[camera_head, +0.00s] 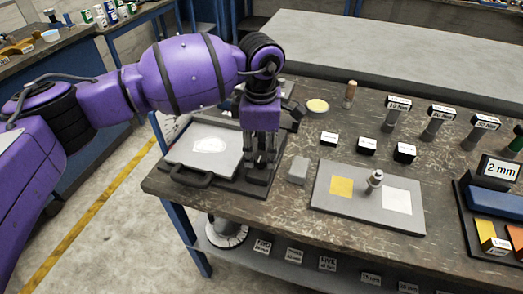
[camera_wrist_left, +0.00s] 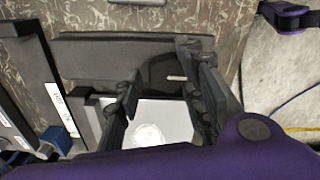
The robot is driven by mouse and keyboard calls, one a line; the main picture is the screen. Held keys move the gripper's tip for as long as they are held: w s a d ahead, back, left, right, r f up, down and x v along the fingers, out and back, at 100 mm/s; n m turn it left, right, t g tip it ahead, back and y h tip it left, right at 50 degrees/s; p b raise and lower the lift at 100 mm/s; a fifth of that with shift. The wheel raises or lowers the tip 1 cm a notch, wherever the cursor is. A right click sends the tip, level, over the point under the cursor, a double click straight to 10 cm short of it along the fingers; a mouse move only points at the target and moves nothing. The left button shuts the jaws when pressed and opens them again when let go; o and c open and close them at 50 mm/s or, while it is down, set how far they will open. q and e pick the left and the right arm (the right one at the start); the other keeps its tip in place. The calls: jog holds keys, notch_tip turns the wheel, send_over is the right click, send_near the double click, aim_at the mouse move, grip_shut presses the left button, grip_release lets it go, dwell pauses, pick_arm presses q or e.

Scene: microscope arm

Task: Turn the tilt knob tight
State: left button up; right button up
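My left gripper (camera_head: 260,164) points down over the left part of the bench, above a dark stand base (camera_head: 258,177). In the left wrist view the two fingers of the gripper (camera_wrist_left: 158,68) are spread apart. A dark part with a small pale mark (camera_wrist_left: 170,76) shows between or beyond them; I cannot tell whether it is the tilt knob or whether a finger touches it. A grey plate with a bright white patch (camera_head: 205,151) lies just left of the gripper; its white area (camera_wrist_left: 155,125) shows below the fingers in the wrist view. The gripper and wrist hide much of the microscope arm.
A grey board (camera_head: 330,207) with a yellow square, a white square and a small upright post is right of the gripper. A small grey block (camera_head: 298,169) stands close by. Labelled black blocks (camera_head: 367,146) and posts are farther right. A blue knob (camera_wrist_left: 54,141) shows in the wrist view.

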aim_at(260, 154)
pick_arm(q)
jog(key=shift+o, duration=0.4)
jog(key=shift+w+a, duration=0.15)
pick_arm(e)
jog(key=shift+w, duration=0.1)
pick_arm(q)
jog(key=shift+s, duration=0.2)
notch_tip(260, 154, up, 12)
pick_arm(e)
jog(key=shift+w+r, duration=0.1)
